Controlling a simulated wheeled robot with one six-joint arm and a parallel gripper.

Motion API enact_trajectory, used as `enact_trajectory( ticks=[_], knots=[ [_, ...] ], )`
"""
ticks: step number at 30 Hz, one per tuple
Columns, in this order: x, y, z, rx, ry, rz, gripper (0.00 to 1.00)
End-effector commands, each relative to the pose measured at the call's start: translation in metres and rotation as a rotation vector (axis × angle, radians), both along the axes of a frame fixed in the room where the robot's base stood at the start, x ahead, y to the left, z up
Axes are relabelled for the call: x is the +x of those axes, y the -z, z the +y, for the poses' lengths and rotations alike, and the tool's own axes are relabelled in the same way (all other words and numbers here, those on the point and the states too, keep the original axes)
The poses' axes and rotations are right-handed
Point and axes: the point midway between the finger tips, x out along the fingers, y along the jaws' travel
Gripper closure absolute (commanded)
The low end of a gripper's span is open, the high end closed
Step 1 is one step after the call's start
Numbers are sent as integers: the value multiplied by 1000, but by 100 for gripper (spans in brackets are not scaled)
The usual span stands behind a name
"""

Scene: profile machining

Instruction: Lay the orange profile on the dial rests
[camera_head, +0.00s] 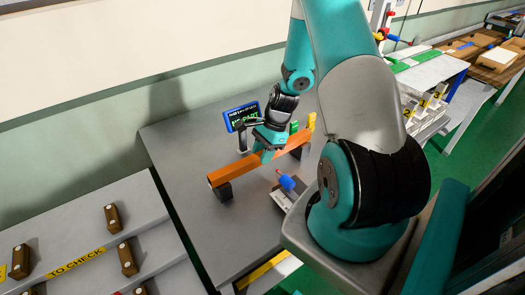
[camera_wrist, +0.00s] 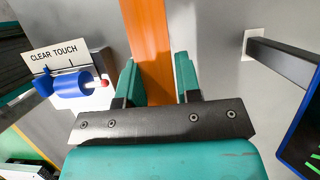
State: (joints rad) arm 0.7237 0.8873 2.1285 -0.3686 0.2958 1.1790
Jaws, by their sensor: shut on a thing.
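The orange profile (camera_head: 228,172) is a long square bar lying roughly level above the grey table. My gripper (camera_head: 266,153) is shut on it near its middle; in the wrist view the bar (camera_wrist: 147,40) runs between the two teal fingers of my gripper (camera_wrist: 156,75). The bar's left end is over a dark rest block (camera_head: 223,192). Its right end reaches a dark support by a yellow piece (camera_head: 311,121) and a green piece (camera_head: 293,127). I cannot tell whether the bar touches the rests or hovers just above. My gripper hides the bar's middle.
A blue-framed display (camera_head: 241,116) on a post stands behind the bar. A "CLEAR TOUCH" unit with a blue barrel (camera_wrist: 73,90) is beside it, in front in the head view. A "TO CHECK" rack (camera_head: 75,264) is at lower left. The left table top is clear.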

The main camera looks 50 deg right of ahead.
Motion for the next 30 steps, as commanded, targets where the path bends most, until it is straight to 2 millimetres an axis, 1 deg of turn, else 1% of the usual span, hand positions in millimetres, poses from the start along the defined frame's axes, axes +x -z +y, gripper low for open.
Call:
enact_trajectory(
  ticks=[26,27,29,30],
  knots=[
    [0,8,0,0,0,-1,100],
    [0,8,0,0,0,-1,66],
    [0,8,0,0,0,-1,52],
    [0,8,0,0,0,-1,43]
  ],
)
